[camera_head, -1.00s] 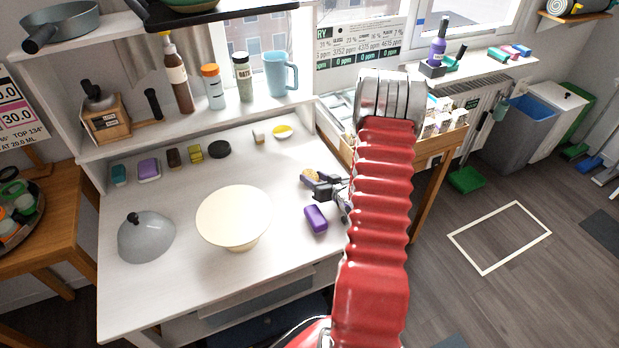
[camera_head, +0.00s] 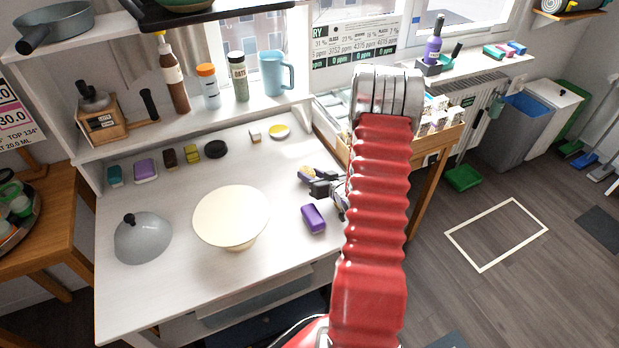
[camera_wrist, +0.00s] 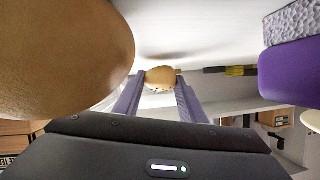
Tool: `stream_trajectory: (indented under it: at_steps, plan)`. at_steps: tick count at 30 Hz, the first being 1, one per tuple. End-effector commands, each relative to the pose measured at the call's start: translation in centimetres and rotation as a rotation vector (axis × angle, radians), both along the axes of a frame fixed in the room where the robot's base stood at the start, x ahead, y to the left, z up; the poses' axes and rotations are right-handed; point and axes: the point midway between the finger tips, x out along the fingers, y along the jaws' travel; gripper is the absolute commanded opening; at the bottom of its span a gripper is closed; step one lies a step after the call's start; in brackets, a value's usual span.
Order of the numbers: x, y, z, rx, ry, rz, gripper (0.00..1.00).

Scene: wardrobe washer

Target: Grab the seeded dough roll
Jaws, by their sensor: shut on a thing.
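A small tan roll with pale specks on its lower side (camera_wrist: 161,76) sits between the purple fingertips of my gripper (camera_wrist: 160,84) in the wrist view. My gripper is shut on it. In the head view the roll is a small yellow-brown shape (camera_head: 305,173) at the tips of my gripper (camera_head: 311,178), over the right part of the white worktop (camera_head: 160,295). I cannot tell whether it touches the worktop. My red arm hides part of the gripper.
A large smooth brown rounded thing (camera_wrist: 60,50) fills the wrist view's left side. A purple sponge (camera_head: 313,219) lies near the gripper. A cream round stand (camera_head: 231,216) and grey dome (camera_head: 142,238) stand left. Several small blocks line the back.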

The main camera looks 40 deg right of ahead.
Motion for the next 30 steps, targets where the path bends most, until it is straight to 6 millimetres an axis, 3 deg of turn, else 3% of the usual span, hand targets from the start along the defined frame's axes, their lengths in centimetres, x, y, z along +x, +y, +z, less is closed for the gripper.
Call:
stream_trajectory:
  at_steps: [18,30]
  plan:
    - [0.0,0.0,8.0,-0.001,-0.001,0.001,0.15]
    - [0.0,0.1,9.1,0.001,0.001,0.001,0.15]
